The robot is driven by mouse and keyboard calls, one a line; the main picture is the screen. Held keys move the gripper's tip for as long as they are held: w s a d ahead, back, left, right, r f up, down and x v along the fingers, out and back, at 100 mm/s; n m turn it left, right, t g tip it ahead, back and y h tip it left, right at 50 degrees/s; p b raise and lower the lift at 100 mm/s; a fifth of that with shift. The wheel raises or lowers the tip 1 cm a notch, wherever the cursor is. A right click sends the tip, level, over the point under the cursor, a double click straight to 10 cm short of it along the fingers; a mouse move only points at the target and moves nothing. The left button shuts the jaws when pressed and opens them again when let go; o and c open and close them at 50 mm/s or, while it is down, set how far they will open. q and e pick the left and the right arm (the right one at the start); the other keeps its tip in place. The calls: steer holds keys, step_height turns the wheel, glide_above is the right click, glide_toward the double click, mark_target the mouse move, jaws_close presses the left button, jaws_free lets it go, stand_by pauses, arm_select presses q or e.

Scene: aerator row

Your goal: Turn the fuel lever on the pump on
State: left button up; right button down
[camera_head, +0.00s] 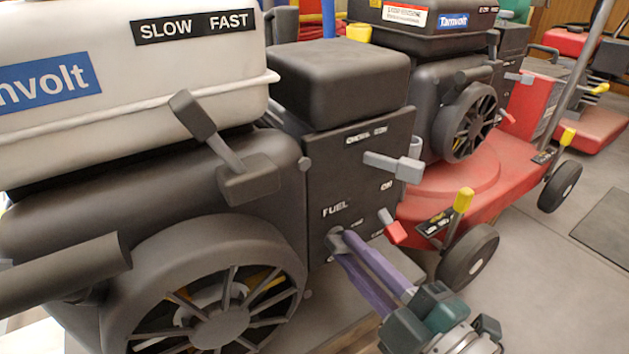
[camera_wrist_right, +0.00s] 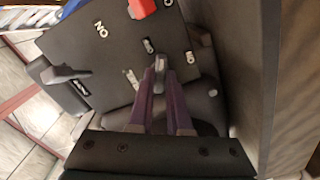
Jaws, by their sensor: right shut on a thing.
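The pump fills the left of the head view, with a cream tank (camera_head: 140,75) and a black control panel (camera_head: 350,160) marked FUEL. A small grey fuel lever (camera_head: 334,243) sits below that word, partly hidden by my fingers. My right gripper (camera_head: 342,244) reaches in from the lower right with its purple fingers shut on this lever. In the right wrist view, the grey lever (camera_wrist_right: 160,66) shows between the fingertips of the gripper (camera_wrist_right: 160,82), against the black panel. The small lettering by the lever is too blurred to read surely. My left gripper is not in view.
A grey choke lever (camera_head: 392,165) and a red-tipped switch (camera_head: 394,232) stick out of the panel near my right gripper. A throttle lever (camera_head: 205,130) and a spoked wheel cover (camera_head: 220,300) are to the left. A red machine (camera_head: 470,190) stands behind on the right.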

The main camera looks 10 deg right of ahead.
steer(key=m, duration=0.6)
steer(key=shift+r+m+p, duration=0.1)
steer(key=shift+m+p, duration=0.2)
steer(key=shift+p, duration=0.05)
steer(key=m, duration=0.3)
steer(key=shift+m, duration=1.2)
steer(key=c, duration=0.9)
jaws_free()
steer(key=shift+o, duration=0.2)
